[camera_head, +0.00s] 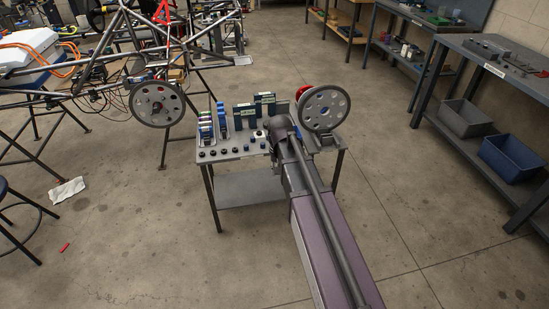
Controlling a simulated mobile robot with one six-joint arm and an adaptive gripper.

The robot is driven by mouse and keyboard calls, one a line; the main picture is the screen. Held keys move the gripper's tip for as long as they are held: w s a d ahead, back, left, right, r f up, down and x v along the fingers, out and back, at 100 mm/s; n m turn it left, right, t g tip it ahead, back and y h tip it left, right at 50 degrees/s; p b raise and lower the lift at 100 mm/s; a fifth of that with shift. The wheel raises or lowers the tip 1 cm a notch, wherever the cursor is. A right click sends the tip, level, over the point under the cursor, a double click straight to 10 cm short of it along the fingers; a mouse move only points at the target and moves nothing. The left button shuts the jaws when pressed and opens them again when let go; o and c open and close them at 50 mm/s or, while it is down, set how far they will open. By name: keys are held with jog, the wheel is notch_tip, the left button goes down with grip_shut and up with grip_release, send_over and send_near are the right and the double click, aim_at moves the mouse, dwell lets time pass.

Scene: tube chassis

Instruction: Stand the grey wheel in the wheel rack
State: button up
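A grey wheel (324,108) with round holes in its disc is upright at the right end of the small work table (250,184). A small grey piece (326,140) shows under its lower rim; I cannot tell whether it is the wheel rack or whether the wheel rests in it. A similar grey wheel (158,104) is on the tube chassis (100,60) at left. My arm reaches from the bottom edge to the table, ending just left of the first wheel. My gripper's fingers cannot be made out there, and neither can any hold on the wheel.
A red round thing (303,92) is partly hidden behind the right wheel. Blue and green boxes (245,116) and several small dark parts (225,151) stand on the table. At right is a bench (495,72) with a grey bin (466,118) and blue bin (511,158). Floor between is clear.

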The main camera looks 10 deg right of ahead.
jog(key=s+r+n+p, duration=0.2)
jog(key=s+r+p, duration=0.7)
jog(key=s, duration=0.5)
notch_tip(320, 180, up, 2)
jog(key=shift+s+r+p, duration=0.1)
jog(key=shift+s+p, duration=0.05)
jog(key=shift+p, duration=0.15)
jog(key=shift+s+d, duration=0.1)
